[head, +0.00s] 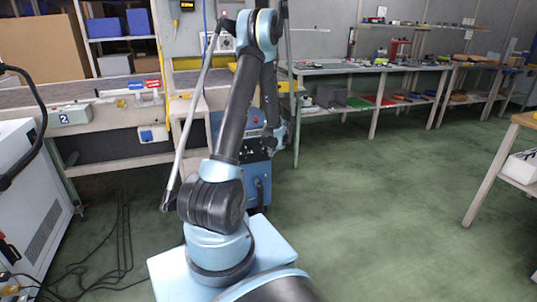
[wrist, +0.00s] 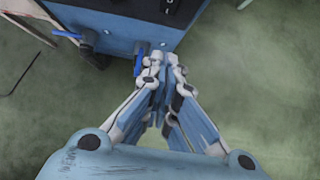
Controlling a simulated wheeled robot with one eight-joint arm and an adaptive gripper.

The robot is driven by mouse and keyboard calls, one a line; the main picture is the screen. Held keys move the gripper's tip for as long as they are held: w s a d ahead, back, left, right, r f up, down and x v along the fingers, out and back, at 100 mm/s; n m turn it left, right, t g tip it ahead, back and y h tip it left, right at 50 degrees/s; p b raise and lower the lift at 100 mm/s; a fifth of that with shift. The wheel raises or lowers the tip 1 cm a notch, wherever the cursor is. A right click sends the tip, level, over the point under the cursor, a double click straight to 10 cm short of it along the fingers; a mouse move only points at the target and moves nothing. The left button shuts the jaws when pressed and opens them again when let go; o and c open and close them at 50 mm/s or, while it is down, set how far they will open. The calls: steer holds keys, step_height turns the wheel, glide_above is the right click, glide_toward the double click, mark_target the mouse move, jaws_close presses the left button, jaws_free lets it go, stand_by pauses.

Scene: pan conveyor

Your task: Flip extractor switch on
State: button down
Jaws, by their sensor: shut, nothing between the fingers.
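A blue box-shaped machine (head: 258,181) stands on the floor behind my arm, under the end of the workbench, partly hidden by the arm. Its blue top or panel (wrist: 115,25) shows at the upper edge of the wrist view, with a black part (wrist: 172,8) cut off by the frame. I cannot tell whether that part is the extractor switch or how it is set. My gripper (wrist: 164,62) is shut and empty, its fingertips just below the machine's edge in the picture. Contact cannot be told. In the head view the fingers are not clear.
Two blue-handled fittings (wrist: 67,36) (wrist: 140,62) stick out by the machine's edge, one close to my fingertips. Benches (head: 375,68) with parts line the back right. A white cabinet (head: 35,180) and loose cables (head: 110,245) are at left.

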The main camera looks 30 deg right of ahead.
mark_target(263, 150)
steer(key=shift+w+r+x, duration=0.3)
steer(key=shift+w+x, duration=0.05)
steer(key=shift+x, duration=1.6)
steer(key=shift+w+r+x, duration=0.25)
steer(key=shift+w+x, duration=0.1)
steer(key=shift+x, duration=1.6)
steer(key=shift+w+r+x, duration=0.3)
steer(key=shift+w+x, duration=0.05)
steer(key=shift+x, duration=1.6)
steer(key=shift+d, duration=0.2)
